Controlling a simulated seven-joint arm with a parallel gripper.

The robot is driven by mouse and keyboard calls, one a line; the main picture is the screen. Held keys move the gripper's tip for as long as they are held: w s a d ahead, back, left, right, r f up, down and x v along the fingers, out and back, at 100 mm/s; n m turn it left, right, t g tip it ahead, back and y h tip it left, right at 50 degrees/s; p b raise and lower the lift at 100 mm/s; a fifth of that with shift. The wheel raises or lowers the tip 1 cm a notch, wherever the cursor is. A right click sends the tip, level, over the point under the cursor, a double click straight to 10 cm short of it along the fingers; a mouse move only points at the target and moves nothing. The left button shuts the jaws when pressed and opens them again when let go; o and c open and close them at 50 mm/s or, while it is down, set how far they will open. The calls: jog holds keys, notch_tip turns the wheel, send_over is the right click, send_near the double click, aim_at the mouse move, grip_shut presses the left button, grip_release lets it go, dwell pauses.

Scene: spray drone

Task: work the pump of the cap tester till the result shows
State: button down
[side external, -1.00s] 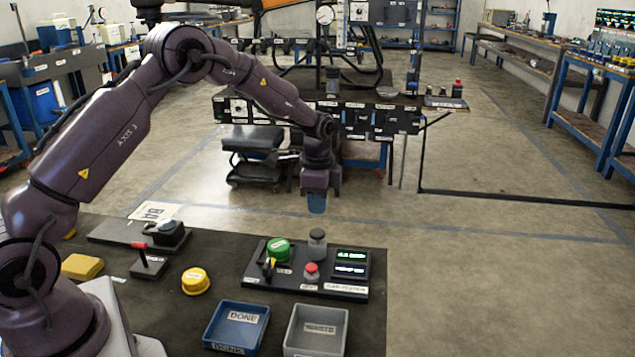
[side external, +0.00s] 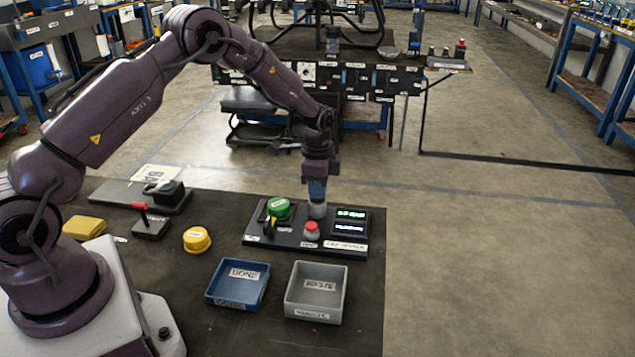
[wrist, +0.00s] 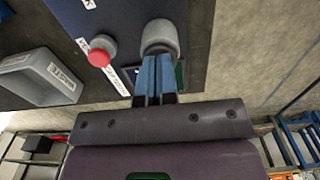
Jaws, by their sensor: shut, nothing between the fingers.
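The cap tester (side external: 285,240) is a dark panel at the back right of the bench. Its grey round pump (side external: 317,210) stands upright near the rear edge, and it also shows in the wrist view (wrist: 160,34). My gripper (side external: 317,200) points down over the pump, with its blue fingertips shut together at the pump's top. The fingers also show in the wrist view (wrist: 154,65), with nothing between them. I cannot tell how far the pump is pressed. Two small displays (side external: 350,221) beside it are lit, the upper in green; their text is too small to read.
The tester also carries a green cap (side external: 279,208), a black-and-yellow lever (side external: 268,226) and a red button (side external: 311,229). A blue tray (side external: 237,303) and a grey tray (side external: 315,310) stand in front. A yellow cap (side external: 197,239) and a red-handled device (side external: 149,226) are left.

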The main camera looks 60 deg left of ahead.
jog(key=shift+s+f, duration=0.1)
jog(key=shift+f, duration=0.1)
notch_tip(320, 180, up, 14)
jog(key=shift+r, duration=0.2)
dwell(0.4)
dwell(0.8)
jog(key=s+d+r+n+t, duration=0.2)
jog(key=s+r, duration=0.3)
jog(key=s, duration=0.4)
jog(key=s+d+r+n+t, duration=0.1)
jog(key=s+d+r+n, duration=0.3)
jog(key=s, duration=0.6)
jog(key=s+d+r+n+t, duration=0.2)
jog(key=s+d+r+n, duration=0.1)
jog(key=s, duration=0.6)
notch_tip(320, 180, up, 3)
jog(key=shift+s+d+f+t, duration=0.2)
jog(key=shift+s+d+t, duration=0.15)
jog(key=shift+d, duration=0.5)
